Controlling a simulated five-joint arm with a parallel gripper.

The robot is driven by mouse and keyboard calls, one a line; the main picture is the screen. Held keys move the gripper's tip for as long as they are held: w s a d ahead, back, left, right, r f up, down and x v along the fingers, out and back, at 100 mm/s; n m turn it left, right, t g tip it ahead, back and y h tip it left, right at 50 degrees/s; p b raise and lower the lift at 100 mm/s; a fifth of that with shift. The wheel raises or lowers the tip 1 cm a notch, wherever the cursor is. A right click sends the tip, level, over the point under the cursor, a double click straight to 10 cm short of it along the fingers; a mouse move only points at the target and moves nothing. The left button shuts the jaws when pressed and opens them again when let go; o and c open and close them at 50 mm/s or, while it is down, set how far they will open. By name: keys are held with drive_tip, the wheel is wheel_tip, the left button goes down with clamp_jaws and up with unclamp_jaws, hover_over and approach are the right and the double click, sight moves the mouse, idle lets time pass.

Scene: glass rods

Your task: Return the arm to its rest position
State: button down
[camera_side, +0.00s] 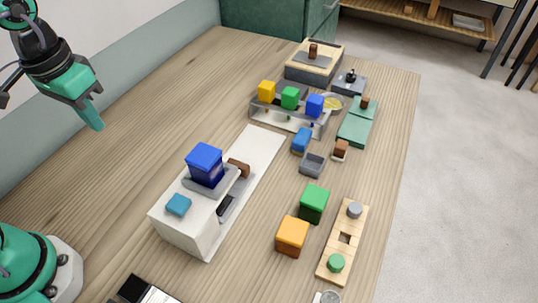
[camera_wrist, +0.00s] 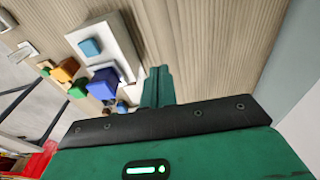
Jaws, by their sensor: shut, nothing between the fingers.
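My gripper (camera_side: 92,115) is at the upper left of the side view, raised above the table and close to the wall. Its green fingers are shut together with nothing between them. In the wrist view the shut fingers (camera_wrist: 158,86) point up over bare wood. My gripper is well apart from every object on the table. My arm's base shows at the lower left of the side view, and the arm links between base and gripper are mostly outside the picture.
A white block (camera_side: 185,232) carries a blue box (camera_side: 204,160) in a grey tray. Green (camera_side: 313,203) and orange (camera_side: 292,235) cubes and a wooden peg board (camera_side: 328,262) stand right. A rack (camera_side: 285,118) holds coloured blocks behind. The table's left side is bare.

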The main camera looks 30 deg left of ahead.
drive_tip(key=s+a+t, duration=0.2)
drive_tip(key=a+t, duration=0.2)
drive_tip(key=a, duration=0.2)
drive_tip(key=shift+r, duration=0.2)
drive_tip(key=c, duration=2.2)
unclamp_jaws()
drive_tip(key=shift+s, duration=0.1)
